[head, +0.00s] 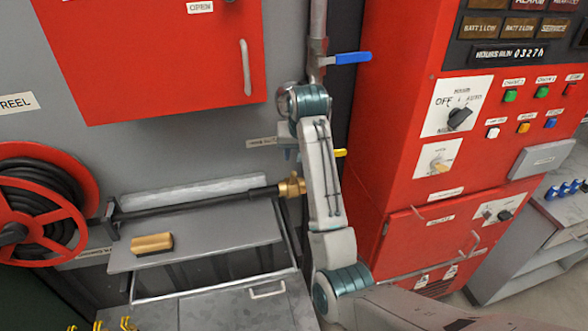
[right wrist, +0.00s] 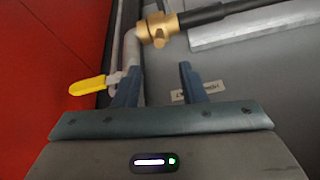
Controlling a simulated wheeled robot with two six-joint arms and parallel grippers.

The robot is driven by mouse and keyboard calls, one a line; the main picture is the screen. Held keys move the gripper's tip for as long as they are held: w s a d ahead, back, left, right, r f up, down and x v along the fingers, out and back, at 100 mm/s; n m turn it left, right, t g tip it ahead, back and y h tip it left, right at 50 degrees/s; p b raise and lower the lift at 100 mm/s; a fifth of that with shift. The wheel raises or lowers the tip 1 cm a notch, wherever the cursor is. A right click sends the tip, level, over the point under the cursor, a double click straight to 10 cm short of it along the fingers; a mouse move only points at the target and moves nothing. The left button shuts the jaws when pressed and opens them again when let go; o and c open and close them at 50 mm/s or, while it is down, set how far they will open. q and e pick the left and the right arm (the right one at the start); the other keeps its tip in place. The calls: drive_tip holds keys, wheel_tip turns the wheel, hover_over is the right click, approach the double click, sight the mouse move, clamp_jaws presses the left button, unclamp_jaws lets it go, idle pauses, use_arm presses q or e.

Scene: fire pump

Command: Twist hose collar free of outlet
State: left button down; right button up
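The brass hose collar (head: 291,188) sits at the right end of the black hose (head: 200,206), at the outlet pipe beside my right forearm. It also shows in the right wrist view (right wrist: 158,29), top centre, with the grey outlet pipe (right wrist: 131,52) next to it. My right gripper (right wrist: 160,78) is open and empty, its two fingers apart. The collar lies past the fingertips, not between them. In the head view my right gripper (head: 289,153) is partly hidden by my own arm, just above the collar. My left gripper is not in view.
A yellow valve lever (right wrist: 88,87) sticks out beside the pipe. A blue lever (head: 352,58) is higher up. A red hose reel (head: 38,210) stands left. A brass-coloured piece (head: 152,244) lies on the grey shelf (head: 215,232). A red control cabinet (head: 400,130) stands right.

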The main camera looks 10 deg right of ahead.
sight(294, 172)
drive_tip(key=p+x, duration=0.3)
drive_tip(key=x, duration=0.6)
drive_tip(key=shift+w+f+p, duration=0.15)
drive_tip(key=shift+f+p, duration=0.1)
drive_tip(key=shift+p, duration=0.1)
drive_tip(key=shift+w+f, duration=0.2)
drive_tip(key=shift+f, duration=0.35)
clamp_jaws()
